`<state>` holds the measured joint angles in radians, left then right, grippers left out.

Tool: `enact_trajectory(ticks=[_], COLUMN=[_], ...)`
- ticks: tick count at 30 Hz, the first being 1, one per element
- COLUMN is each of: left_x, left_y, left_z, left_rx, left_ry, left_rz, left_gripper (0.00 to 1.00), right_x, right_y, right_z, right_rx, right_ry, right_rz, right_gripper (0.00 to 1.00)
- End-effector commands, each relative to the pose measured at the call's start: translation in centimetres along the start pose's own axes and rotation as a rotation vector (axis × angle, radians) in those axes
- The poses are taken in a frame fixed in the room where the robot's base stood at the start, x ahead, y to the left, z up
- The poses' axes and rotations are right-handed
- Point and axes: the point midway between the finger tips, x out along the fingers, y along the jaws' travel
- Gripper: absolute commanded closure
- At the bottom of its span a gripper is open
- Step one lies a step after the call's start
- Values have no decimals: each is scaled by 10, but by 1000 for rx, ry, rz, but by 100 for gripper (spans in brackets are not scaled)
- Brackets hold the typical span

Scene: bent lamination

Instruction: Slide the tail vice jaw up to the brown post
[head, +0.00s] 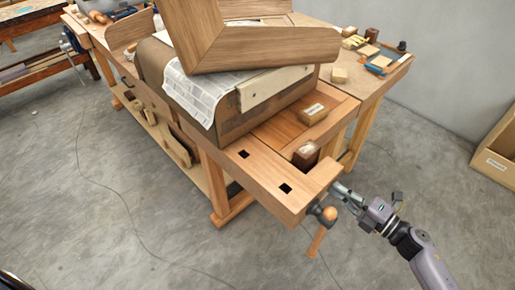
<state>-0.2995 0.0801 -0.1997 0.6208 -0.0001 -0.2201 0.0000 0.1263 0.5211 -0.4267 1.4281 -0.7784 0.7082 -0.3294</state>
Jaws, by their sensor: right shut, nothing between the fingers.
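The tail vice jaw (320,178) is the light wooden block at the near right end of the workbench. Its screw head and wooden handle (328,214) stick out at its front end. The brown post (305,155) stands upright in the bench top just behind and left of the jaw. How wide the gap between them is, I cannot tell exactly. My right gripper (340,189) is shut and empty, with its fingertips at the jaw's right outer face. Whether they touch it, I cannot tell. My left gripper is not in view.
A large bent wooden lamination (250,45) lies on a paper-covered form on the bench. A labelled wooden block (313,114) lies behind the post. Two dark square holes mark the bench's front edge. The floor around is mostly clear.

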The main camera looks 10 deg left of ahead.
Motion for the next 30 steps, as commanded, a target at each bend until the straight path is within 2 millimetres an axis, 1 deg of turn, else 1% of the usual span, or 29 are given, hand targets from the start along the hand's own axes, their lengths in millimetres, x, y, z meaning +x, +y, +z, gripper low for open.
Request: enact_trajectory(ticks=[1, 23, 30], left_x=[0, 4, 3], left_y=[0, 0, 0], left_z=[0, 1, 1], left_rx=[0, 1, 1], left_ry=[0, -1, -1], left_rz=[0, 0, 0], left_gripper=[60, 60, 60], right_x=[4, 27, 27], right_y=[2, 3, 4], right_z=[-2, -2, -2], right_rx=[0, 0, 0], right_ry=[3, 3, 3], right_rz=[6, 8, 10], right_gripper=[100, 100, 100])
